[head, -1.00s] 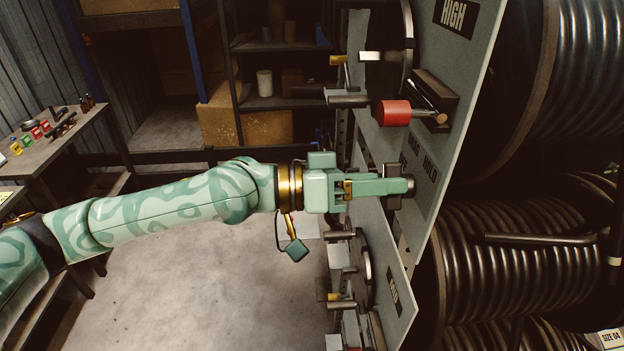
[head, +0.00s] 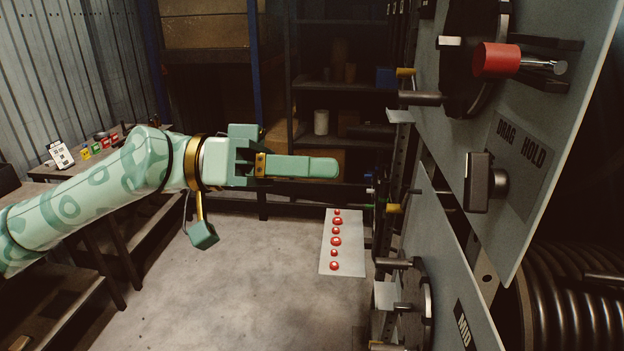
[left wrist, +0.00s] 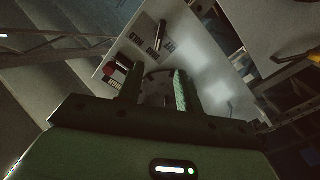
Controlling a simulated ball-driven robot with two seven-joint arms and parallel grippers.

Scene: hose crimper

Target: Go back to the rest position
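My left gripper (head: 336,168) reaches in from the left in the head view, level and empty, in the air left of the reel panel. In the left wrist view its two fingers (left wrist: 155,90) stand apart with nothing between them. The dark knob (head: 480,183) beside the DRAG HOLD label (head: 520,147) is to the right, clear of the fingertips. The red-gripped handle (head: 495,60) is above it. My right gripper does not show in either view.
The grey panel (head: 560,130) with handles and projecting rods fills the right side. A pale strip with several red domes (head: 336,241) shows below the gripper. A workbench (head: 60,170) stands at left, a shelf (head: 325,95) at the back. Open floor (head: 250,300) lies between.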

